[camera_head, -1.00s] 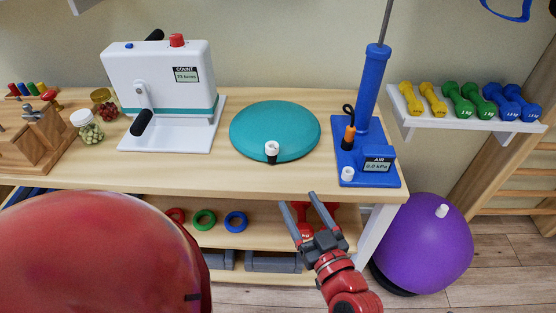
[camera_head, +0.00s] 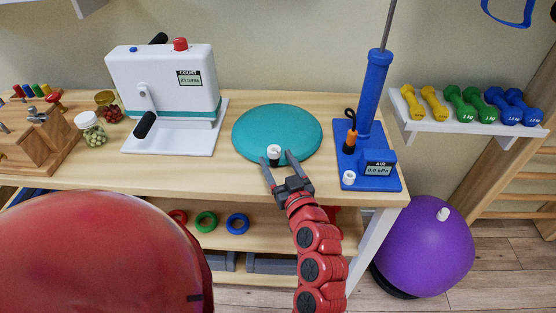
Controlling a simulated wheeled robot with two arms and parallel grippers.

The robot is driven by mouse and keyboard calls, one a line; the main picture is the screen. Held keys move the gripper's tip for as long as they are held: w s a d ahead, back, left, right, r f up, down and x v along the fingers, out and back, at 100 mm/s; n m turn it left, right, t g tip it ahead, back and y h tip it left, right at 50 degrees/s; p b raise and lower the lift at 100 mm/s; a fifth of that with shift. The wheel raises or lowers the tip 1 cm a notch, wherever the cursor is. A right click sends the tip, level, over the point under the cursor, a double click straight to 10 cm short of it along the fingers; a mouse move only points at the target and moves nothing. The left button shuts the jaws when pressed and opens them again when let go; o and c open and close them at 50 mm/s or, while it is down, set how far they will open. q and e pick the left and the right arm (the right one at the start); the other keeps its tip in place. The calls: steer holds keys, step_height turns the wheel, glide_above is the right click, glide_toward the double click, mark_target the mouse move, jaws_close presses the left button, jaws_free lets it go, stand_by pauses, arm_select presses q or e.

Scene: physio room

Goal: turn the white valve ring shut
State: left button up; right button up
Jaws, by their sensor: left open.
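The white valve ring (camera_head: 274,149) sits on a dark stem at the front edge of a round teal cushion (camera_head: 278,124) on the wooden table. My left gripper (camera_head: 277,157) is open in front of it. One fingertip is to the left of the ring and the other to its right. I cannot tell whether either finger touches it. My right gripper is not in view.
A blue pump (camera_head: 369,110) with a 0.0 kPa display and a white cap (camera_head: 348,177) stands right of the cushion. A white crank machine (camera_head: 163,82) stands left. Dumbbells (camera_head: 470,105) lie on a shelf; a purple ball (camera_head: 425,250) is below.

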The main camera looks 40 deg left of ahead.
arm_select(q)
steer(key=shift+a, duration=0.1)
steer(key=shift+c, duration=0.3)
jaws_close()
steer(key=shift+r, duration=0.1)
steer(key=shift+s+a+m+t+h+p, duration=0.1)
steer(key=shift+m+t+h+p, duration=0.35)
steer(key=shift+p, duration=0.2)
steer(key=m+t+h+p, duration=0.1)
steer(key=h+p, duration=0.1)
steer(key=p, duration=0.1)
steer(key=m+t+h+p, duration=0.2)
steer(key=p, duration=0.1)
steer(key=s+a+m+t+h+p, duration=0.1)
steer(key=m+t+h+p, duration=0.1)
steer(key=h+p, duration=0.1)
steer(key=shift+a+r+m+p, duration=0.15)
steer(key=shift+m+p, duration=0.1)
steer(key=shift+p, duration=0.3)
steer(key=shift+w+m+t+h+p, duration=0.1)
steer(key=shift+m+t+h+p, duration=0.3)
steer(key=shift+p, duration=0.3)
steer(key=shift+m+h+p, duration=0.3)
steer(key=shift+h+p, duration=0.25)
steer(key=shift+p, duration=0.15)
steer(key=shift+f, duration=0.2)
